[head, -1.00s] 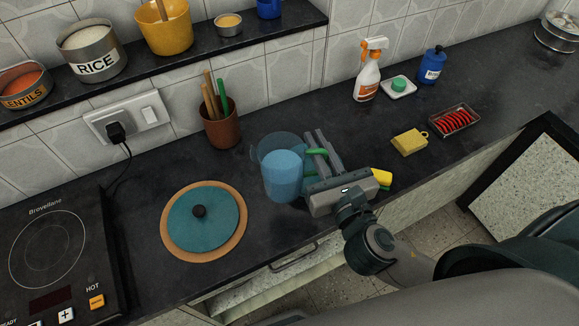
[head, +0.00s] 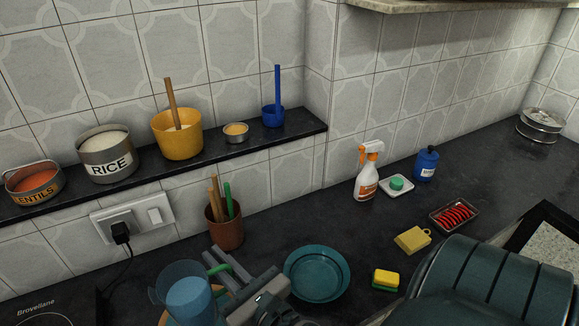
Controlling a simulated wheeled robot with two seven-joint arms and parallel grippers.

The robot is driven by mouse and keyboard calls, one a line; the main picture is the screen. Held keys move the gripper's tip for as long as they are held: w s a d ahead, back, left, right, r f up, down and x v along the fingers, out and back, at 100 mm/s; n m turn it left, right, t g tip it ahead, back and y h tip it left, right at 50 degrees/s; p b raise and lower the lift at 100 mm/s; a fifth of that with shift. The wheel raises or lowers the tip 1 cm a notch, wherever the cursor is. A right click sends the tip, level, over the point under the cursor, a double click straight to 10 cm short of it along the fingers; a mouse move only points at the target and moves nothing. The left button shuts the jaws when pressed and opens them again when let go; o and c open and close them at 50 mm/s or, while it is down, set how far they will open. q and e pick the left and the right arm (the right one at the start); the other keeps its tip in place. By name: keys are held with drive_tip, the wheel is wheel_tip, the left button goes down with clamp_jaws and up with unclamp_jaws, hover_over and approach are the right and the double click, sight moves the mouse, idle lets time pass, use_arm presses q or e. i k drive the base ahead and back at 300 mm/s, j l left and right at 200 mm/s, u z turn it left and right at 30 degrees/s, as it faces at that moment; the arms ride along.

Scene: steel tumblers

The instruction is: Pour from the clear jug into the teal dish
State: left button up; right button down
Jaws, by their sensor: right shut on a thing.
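The clear jug (head: 188,296), with blue liquid in it, is at the bottom of the head view, left of centre. My right gripper (head: 220,272) is shut on the jug at its right side, where a green piece shows between the fingers. The jug looks upright. The teal dish (head: 317,274) sits on the dark counter just right of my gripper and looks empty. Part of the wooden board and lid behind the jug is hidden. My left gripper is not in view.
A brown utensil pot (head: 225,232) stands behind the jug. A yellow sponge (head: 385,280) and a yellow block (head: 412,239) lie right of the dish. A spray bottle (head: 367,172) and a red-filled tray (head: 454,215) are further right. A shelf (head: 300,130) with tins runs along the wall.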

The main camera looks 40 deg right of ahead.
sight(317, 273)
drive_tip(key=u, duration=0.5)
drive_tip(key=k+l, duration=0.95)
